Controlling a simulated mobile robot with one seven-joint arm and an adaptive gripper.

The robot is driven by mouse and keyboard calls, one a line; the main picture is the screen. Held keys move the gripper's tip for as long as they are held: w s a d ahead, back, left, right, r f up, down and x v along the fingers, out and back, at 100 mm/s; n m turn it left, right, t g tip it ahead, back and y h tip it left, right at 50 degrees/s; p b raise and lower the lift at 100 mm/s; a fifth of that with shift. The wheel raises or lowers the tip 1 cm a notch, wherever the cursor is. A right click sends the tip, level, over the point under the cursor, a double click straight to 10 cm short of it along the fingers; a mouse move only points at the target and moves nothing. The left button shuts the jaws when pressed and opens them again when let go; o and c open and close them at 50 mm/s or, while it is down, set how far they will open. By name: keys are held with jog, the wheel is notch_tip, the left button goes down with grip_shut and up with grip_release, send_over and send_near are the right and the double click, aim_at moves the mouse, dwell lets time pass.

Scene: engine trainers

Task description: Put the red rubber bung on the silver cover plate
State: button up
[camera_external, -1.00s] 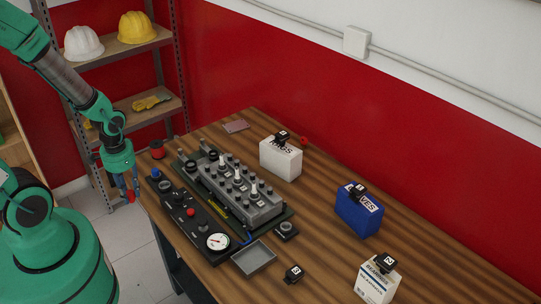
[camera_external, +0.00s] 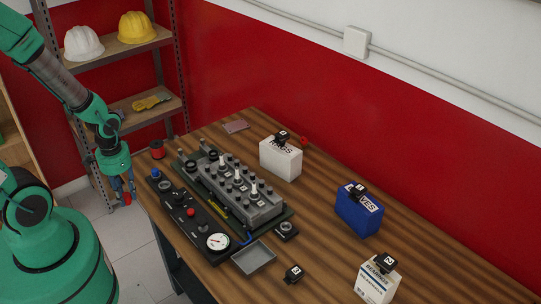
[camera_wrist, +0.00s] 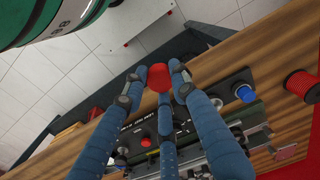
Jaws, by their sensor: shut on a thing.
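My gripper (camera_external: 122,188) hangs off the left side of the table, over the floor. It is shut on the red rubber bung (camera_external: 126,198). In the wrist view the bung (camera_wrist: 158,77) sits between the blue fingertips of the gripper (camera_wrist: 159,75). I cannot say for certain which piece is the silver cover plate. A grey metal engine block (camera_external: 250,208) with several white-topped plugs stands on the table, and a flat grey tray (camera_external: 254,258) lies in front of it.
A black panel (camera_external: 182,207) with knobs and a gauge lies along the table's left edge. A red spool (camera_external: 157,149) stands at the far left corner. A white box (camera_external: 281,160), a blue box (camera_external: 358,213) and another white box (camera_external: 376,282) stand to the right, with bare wood between them.

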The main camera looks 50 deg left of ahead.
jog(key=shift+w, duration=0.1)
jog(key=w+a+r+b, duration=0.1)
jog(key=w+a, duration=0.6)
jog(key=w, duration=1.1)
jog(key=w+a+r+b, duration=0.2)
jog(key=w+a, duration=0.5)
jog(key=w, duration=1.2)
jog(key=w+a+r+b, duration=0.1)
jog(key=w+a, duration=0.6)
jog(key=w, duration=1.1)
jog(key=shift+w+r+b, duration=0.3)
jog(key=shift+w+b, duration=0.1)
jog(key=shift+b, duration=0.3)
jog(key=b, duration=0.1)
send_near(230, 128)
jog(key=shift+w+f, duration=0.1)
jog(key=shift+f+b, duration=0.65)
jog(key=shift+f, duration=1.85)
jog(key=shift+f, duration=0.15)
